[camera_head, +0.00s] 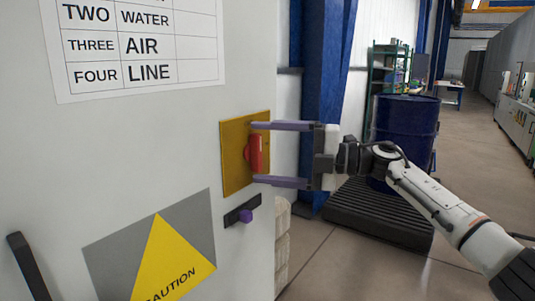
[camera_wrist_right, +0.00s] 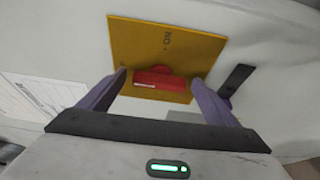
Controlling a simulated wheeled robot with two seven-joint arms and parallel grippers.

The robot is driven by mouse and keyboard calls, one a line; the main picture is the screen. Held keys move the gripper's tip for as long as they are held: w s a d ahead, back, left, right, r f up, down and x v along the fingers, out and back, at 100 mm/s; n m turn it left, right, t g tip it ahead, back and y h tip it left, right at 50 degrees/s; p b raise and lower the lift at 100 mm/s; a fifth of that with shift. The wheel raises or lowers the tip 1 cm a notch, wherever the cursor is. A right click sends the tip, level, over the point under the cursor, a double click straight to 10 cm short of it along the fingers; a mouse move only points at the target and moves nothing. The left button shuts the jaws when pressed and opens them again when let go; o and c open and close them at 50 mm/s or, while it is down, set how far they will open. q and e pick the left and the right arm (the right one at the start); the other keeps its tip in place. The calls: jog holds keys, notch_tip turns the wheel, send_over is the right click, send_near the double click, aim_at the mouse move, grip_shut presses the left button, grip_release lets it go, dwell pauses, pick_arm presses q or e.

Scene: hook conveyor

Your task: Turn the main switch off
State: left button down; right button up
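The main switch is a red handle (camera_head: 255,153) on a yellow plate (camera_head: 233,160) on the light grey cabinet front. In the head view the handle stands upright. The right wrist view shows the red handle (camera_wrist_right: 162,82) on the yellow plate (camera_wrist_right: 165,45), with an "ON" mark on the plate. My right gripper (camera_head: 262,153) is open, with one purple finger above the handle and one below. In the wrist view its fingertips (camera_wrist_right: 160,80) lie on either side of the handle, with gaps showing. Whether they touch the plate is unclear. My left gripper is not in view.
A small black slider with a purple knob (camera_head: 246,216) sits below the plate. A caution sign (camera_head: 150,245) and a printed list (camera_head: 140,45) are on the cabinet. A blue barrel (camera_head: 405,130) stands on a black pallet (camera_head: 375,215) behind my right arm. Open floor lies to the right.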

jog(key=b+v, duration=0.1)
jog(key=v, duration=0.9)
jog(key=shift+d, duration=0.15)
jog(key=s+a+f+m+t, duration=0.1)
jog(key=a+f+m+t, duration=0.15)
jog(key=f, duration=0.25)
jog(key=a+f+m+t+y, duration=0.1)
jog(key=a+f+m+t, duration=0.1)
jog(key=f+m, duration=0.3)
jog(key=s+a+f+m+t, duration=0.1)
jog(key=a+f+m+t, duration=0.1)
jog(key=f, duration=0.4)
jog(key=s+d+f+m+t+h, duration=0.2)
jog(key=s+f+m+t+h, duration=0.15)
jog(key=f+m, duration=0.35)
jog(key=s+d+f+m+t+h, duration=0.1)
jog(key=s+f+m+t+h, duration=0.3)
jog(key=f, duration=0.6)
jog(key=s+d+f+m+g+h, duration=0.4)
jog(key=s+f+m+g, duration=0.1)
jog(key=s+f, duration=0.6)
jog(key=s+d+f+m+g+h, duration=0.4)
jog(key=s+f, duration=0.7)
jog(key=s, duration=0.5)
jog(key=shift+d+f+m+g, duration=0.2)
jog(key=shift+d+m+g, duration=0.3)
jog(key=shift+m, duration=0.45)
